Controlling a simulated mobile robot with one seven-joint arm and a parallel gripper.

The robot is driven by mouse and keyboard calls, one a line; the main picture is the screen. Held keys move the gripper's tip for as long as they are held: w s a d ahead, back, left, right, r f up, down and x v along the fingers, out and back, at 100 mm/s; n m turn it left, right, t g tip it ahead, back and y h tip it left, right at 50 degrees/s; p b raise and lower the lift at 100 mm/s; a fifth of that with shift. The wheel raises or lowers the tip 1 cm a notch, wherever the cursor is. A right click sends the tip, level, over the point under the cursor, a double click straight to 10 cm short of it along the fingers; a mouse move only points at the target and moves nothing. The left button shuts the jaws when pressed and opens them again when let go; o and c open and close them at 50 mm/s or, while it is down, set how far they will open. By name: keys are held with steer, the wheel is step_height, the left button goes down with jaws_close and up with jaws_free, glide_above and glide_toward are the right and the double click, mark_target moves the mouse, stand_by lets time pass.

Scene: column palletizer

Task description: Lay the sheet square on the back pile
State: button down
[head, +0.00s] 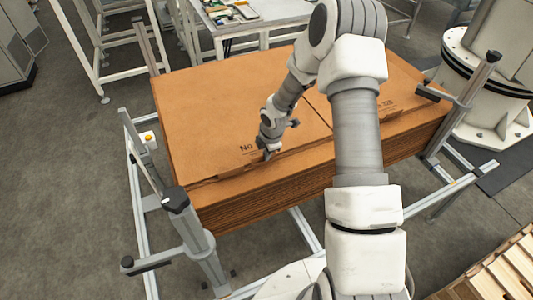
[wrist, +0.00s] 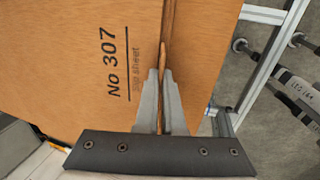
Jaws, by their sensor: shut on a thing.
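The brown slip sheet (head: 225,105), printed "No 307" in the wrist view (wrist: 85,85), lies over a thick pile of brown board (head: 270,200). Its front edge runs at a slight slant along the pile's front. My gripper (head: 266,154) is at this front edge, just right of the print. In the wrist view my gripper (wrist: 164,75) is shut on the sheet's thin edge, with more brown board to the right. The fingers hide part of the edge.
A second printed brown surface (head: 385,85) lies to the right, past a dark seam. Metal corner posts (head: 190,225) and (head: 465,85) stand at the pile's corners. A table (head: 245,15) is behind. A slatted wooden pallet (head: 505,270) is at the lower right.

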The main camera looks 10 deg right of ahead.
steer(key=shift+f, duration=0.35)
steer(key=c, duration=1)
jaws_free()
steer(key=shift+o, duration=0.2)
steer(key=a+p+v, duration=0.1)
steer(key=p+v, duration=0.1)
steer(key=v, duration=1.5)
steer(key=shift+d+r, duration=0.35)
steer(key=shift+d, duration=0.15)
steer(key=s+d+r+m+t+h+p, duration=0.1)
steer(key=s+r+m, duration=0.65)
steer(key=r, duration=0.35)
steer(key=s+r+m+t+h, duration=0.1)
steer(key=s+r+m, duration=0.5)
steer(key=r+m, duration=0.3)
steer(key=s+a+r+m+y+b, duration=0.1)
steer(key=s+a+r+m, duration=0.1)
steer(key=s, duration=0.9)
steer(key=shift+s+m+t, duration=0.4)
steer(key=shift+m, duration=0.45)
